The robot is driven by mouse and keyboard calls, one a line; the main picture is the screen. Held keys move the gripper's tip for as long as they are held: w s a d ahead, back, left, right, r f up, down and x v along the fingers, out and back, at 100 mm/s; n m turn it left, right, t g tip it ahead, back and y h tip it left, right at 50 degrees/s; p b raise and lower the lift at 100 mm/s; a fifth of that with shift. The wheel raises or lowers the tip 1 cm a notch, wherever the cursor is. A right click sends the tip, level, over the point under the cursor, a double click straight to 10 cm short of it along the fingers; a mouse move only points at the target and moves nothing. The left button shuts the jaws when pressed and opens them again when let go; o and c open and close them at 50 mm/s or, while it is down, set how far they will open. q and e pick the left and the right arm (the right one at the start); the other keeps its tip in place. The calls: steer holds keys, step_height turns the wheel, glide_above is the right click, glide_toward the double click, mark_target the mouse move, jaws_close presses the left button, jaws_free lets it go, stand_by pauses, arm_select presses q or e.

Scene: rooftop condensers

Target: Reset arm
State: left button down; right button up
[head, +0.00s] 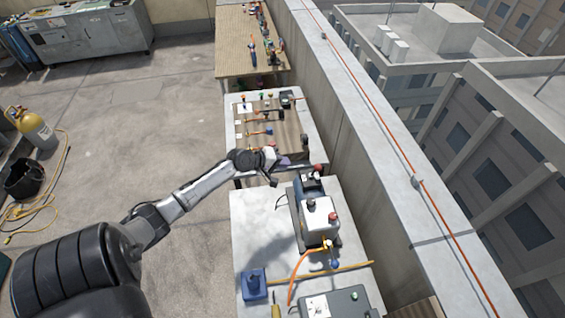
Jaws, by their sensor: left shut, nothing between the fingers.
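My left arm reaches in from the lower left. Its gripper (277,166) is shut and empty over the gap between two white-topped tables, close to the far end of the nearer one. The nearer table (257,215) carries a white and dark machine (318,215) with red knobs, just right of and below the gripper. I cannot tell whether the gripper touches anything. My right gripper is not in the picture.
A parapet (385,150) with an orange line runs along the right. A blue device (254,284), an orange hose (293,277) and a grey box (335,303) lie on the near table.

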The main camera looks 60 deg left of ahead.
arm_select(q)
steer(key=shift+s+r, duration=0.1)
stand_by(0.4)
stand_by(0.3)
steer(key=s+d+r+m+g+p, duration=0.1)
steer(key=s+d+m+g+p, duration=0.1)
steer(key=s+d+m, duration=0.3)
steer(key=s+d+r+m+g+y+p, duration=0.1)
steer(key=s+d+m, duration=0.5)
steer(key=s+d, duration=0.6)
steer(key=s+d+r+m+g+y+p, duration=0.1)
steer(key=s+d+m+g, duration=0.4)
steer(key=d, duration=0.8)
steer(key=s+r+p, duration=0.1)
steer(key=s+p, duration=0.1)
steer(key=s, duration=0.1)
steer(key=shift+s+d+r+m, duration=0.25)
steer(key=shift+s+r+m, duration=0.05)
steer(key=shift+s+m, duration=0.1)
